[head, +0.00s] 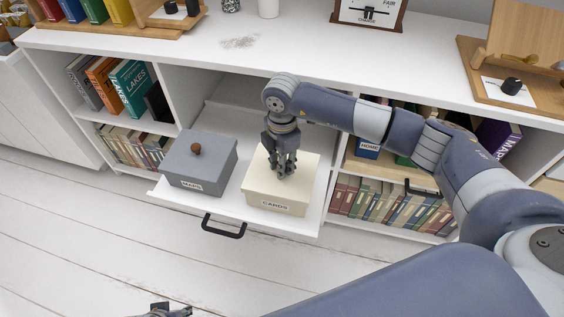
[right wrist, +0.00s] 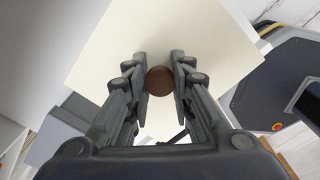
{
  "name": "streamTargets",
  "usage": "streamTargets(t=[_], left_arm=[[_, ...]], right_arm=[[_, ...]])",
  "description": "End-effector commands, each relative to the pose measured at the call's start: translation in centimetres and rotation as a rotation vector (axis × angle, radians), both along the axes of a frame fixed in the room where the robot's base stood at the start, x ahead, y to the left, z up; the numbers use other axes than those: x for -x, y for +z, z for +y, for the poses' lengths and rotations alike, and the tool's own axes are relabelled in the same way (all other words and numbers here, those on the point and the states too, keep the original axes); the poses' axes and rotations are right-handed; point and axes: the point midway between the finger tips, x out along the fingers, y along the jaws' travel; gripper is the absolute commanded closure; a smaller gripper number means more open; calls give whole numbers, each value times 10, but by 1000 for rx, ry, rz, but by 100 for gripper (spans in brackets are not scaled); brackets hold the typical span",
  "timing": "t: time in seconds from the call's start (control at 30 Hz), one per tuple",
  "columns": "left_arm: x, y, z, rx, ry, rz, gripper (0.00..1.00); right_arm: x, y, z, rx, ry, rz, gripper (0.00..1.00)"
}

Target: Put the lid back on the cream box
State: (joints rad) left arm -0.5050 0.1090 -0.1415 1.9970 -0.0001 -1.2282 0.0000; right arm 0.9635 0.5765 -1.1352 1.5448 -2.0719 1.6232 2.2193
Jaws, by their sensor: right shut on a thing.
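The cream box (head: 258,204), labelled CARDS, stands on the pulled-out white drawer. Its cream lid (head: 306,167) is over the top of the box; I cannot tell whether it is fully seated. My right gripper (head: 281,174) points down over the lid. In the right wrist view its fingers are shut on the lid's round brown knob (right wrist: 160,81), with the cream lid surface (right wrist: 185,30) around it. The knob is hidden by the fingers in the head view. My left gripper (head: 167,310) shows only partly at the bottom edge.
A grey box (head: 205,170) with a brown knob stands left of the cream box, a small gap between them. The drawer (head: 190,203) has a black handle (head: 224,227). Shelves of books flank it, and the white desktop (head: 290,50) overhangs behind.

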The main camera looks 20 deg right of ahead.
Motion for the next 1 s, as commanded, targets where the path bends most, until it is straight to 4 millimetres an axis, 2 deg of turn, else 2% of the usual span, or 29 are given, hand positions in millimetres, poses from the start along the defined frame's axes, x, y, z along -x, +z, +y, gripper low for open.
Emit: streamTargets(t=[0.27,0.3,0.37,0.4,0.63,0.7,0.77,1.0], left_arm=[[4,-1,0,-1,0,6,60],[4,-1,1,-1,0,6,60],[4,-2,1,-1,0,6,60],[4,-2,1,-1,0,7,60],[5,-4,1,-2,0,11,60],[4,-4,1,-2,0,9,60],[3,-4,1,-2,0,8,60],[0,-2,1,-2,1,1,60]], right_arm=[[0,0,0,0,0,0,100],[0,0,0,0,0,0,72],[0,0,0,0,0,0,58],[0,0,0,0,0,0,55],[0,0,0,0,0,0,55],[0,0,0,0,0,0,41],[0,0,0,0,0,0,35],[0,0,0,0,0,0,35]])
